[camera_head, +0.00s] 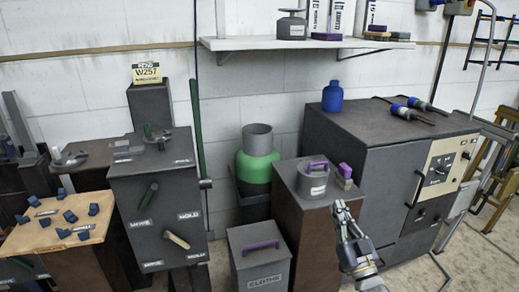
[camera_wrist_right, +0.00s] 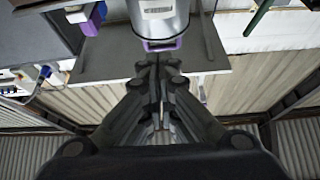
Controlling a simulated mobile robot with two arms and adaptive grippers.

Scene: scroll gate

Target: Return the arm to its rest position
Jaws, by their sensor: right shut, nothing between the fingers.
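My right gripper (camera_head: 341,207) shows at the lower right of the head view, in front of the brown cabinet with the grey canister. In the right wrist view its fingers (camera_wrist_right: 158,62) are closed together with nothing between them. The grey canister (camera_head: 312,183) with a purple handle stands upright on the cabinet top (camera_head: 289,170). It also shows in the wrist view (camera_wrist_right: 158,22), just beyond the fingertips. I cannot tell whether the fingertips touch it. My left gripper is not in either view.
A purple block (camera_head: 344,172) sits beside the canister. A grey bin labelled clothes (camera_head: 262,262) stands on the floor to the left. A large grey cabinet (camera_head: 365,145) with a blue bottle (camera_head: 332,97) stands behind at right. Floor at far right (camera_head: 470,262) is clear.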

